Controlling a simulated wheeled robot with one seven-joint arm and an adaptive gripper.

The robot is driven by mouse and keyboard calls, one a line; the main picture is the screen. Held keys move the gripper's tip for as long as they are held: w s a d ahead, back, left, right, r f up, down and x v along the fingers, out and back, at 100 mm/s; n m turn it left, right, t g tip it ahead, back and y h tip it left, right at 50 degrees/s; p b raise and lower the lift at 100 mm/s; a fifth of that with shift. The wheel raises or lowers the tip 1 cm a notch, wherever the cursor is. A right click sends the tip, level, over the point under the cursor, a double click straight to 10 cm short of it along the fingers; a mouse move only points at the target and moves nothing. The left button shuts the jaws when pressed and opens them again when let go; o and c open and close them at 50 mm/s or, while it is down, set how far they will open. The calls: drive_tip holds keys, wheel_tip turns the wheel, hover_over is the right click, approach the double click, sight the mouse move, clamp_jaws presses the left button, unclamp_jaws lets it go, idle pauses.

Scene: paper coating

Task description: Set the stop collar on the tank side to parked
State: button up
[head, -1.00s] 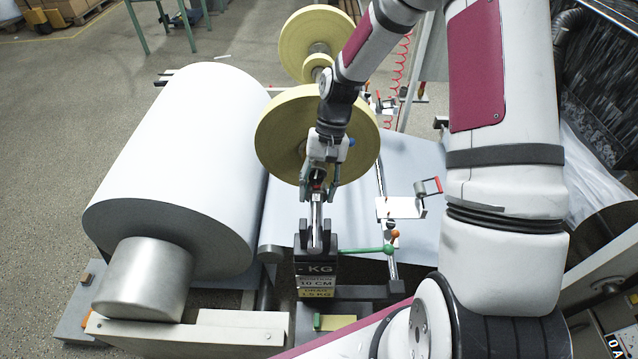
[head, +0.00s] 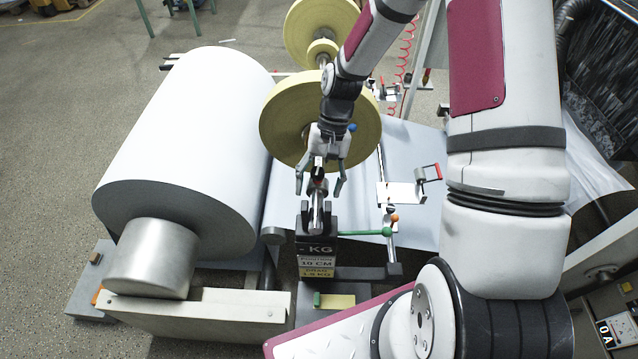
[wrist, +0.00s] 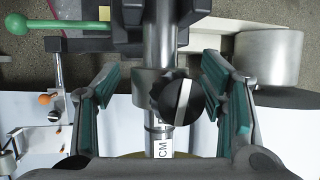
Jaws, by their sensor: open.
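The stop collar (wrist: 146,88), a metal ring with a black knob (wrist: 178,98) marked by a pale bar, sits around a metal rod (wrist: 158,40) in the wrist view. It lies a short way from the dark block (wrist: 125,17). A white label reading CM (wrist: 160,145) shows on the rod beyond the collar. My gripper (wrist: 160,75) is open, one green-padded finger on each side of the collar and knob, with visible gaps. In the head view my open gripper (head: 319,188) hangs over the rod; the collar is small and hard to make out there.
A dark weight-like block marked KG (head: 318,248) stands at the rod's near end. A green-knobbed lever (head: 365,232) is right of it. A large white paper roll (head: 185,135) is at left, and a yellow roll (head: 350,130) stands close behind my gripper.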

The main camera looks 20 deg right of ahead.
drive_tip(key=v, duration=1.2)
drive_tip(key=s+a+r+n+t+h, duration=0.1)
drive_tip(key=s+r+t+h, duration=0.1)
drive_tip(key=s+r, duration=0.35)
drive_tip(key=s+r+n+t+h, duration=0.1)
drive_tip(key=s+r+t, duration=0.1)
drive_tip(key=r, duration=0.7)
drive_tip(key=s+r+n+t, duration=0.1)
drive_tip(key=s+r+t, duration=0.1)
drive_tip(key=s, duration=0.4)
drive_tip(key=s+a+r+n+t, duration=0.1)
drive_tip(key=s+r+t, duration=0.2)
drive_tip(key=s+r, duration=0.2)
drive_tip(key=shift+s+r+h, duration=0.35)
drive_tip(key=shift+s+h, duration=0.05)
drive_tip(key=shift+s, duration=0.2)
idle(1.1)
